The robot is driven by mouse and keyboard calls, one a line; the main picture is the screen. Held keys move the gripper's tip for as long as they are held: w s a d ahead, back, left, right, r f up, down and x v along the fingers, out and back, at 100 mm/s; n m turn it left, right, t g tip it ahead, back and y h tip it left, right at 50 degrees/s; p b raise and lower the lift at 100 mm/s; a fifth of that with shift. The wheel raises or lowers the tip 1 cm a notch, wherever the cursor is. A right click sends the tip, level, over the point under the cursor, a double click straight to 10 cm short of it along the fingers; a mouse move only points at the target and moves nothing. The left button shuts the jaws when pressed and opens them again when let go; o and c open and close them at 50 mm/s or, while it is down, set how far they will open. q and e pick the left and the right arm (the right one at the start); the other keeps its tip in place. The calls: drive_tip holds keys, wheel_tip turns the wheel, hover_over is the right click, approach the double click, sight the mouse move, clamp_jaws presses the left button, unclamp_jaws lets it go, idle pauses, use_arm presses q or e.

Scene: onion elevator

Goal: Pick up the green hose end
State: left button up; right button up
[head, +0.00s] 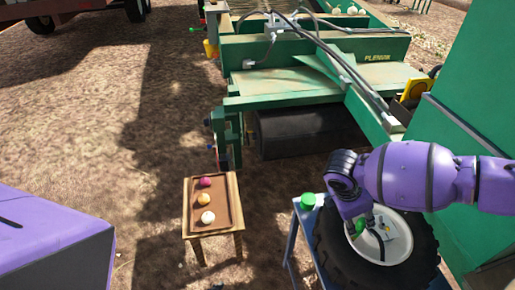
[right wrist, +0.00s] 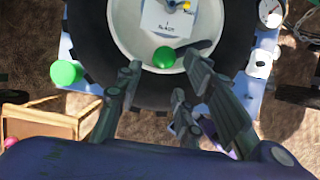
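A green round piece (right wrist: 165,57), perhaps the hose end, lies in the white rim (right wrist: 125,35) of a black tyre in the right wrist view. I cannot tell whether a hose joins it. My right gripper (right wrist: 163,65) is open and empty, its fingertips either side of the green piece in the picture and not visibly touching it. In the head view the right gripper (head: 364,226) reaches down over the tyre (head: 418,255), and its wrist hides part of the rim. My left gripper is in neither view.
A green cap (head: 308,200) stands on the blue table (head: 291,248) left of the tyre. A small wooden table (head: 188,205) holds red, orange and white onions. A gauge (right wrist: 270,13) and chain are at the wrist view's upper right. The green machine (head: 290,90) stands behind.

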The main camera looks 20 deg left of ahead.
sight(359, 221)
drive_tip(key=x, duration=0.6)
drive_tip(key=shift+w+d, duration=0.3)
drive_tip(key=shift+r, duration=0.1)
clamp_jaws()
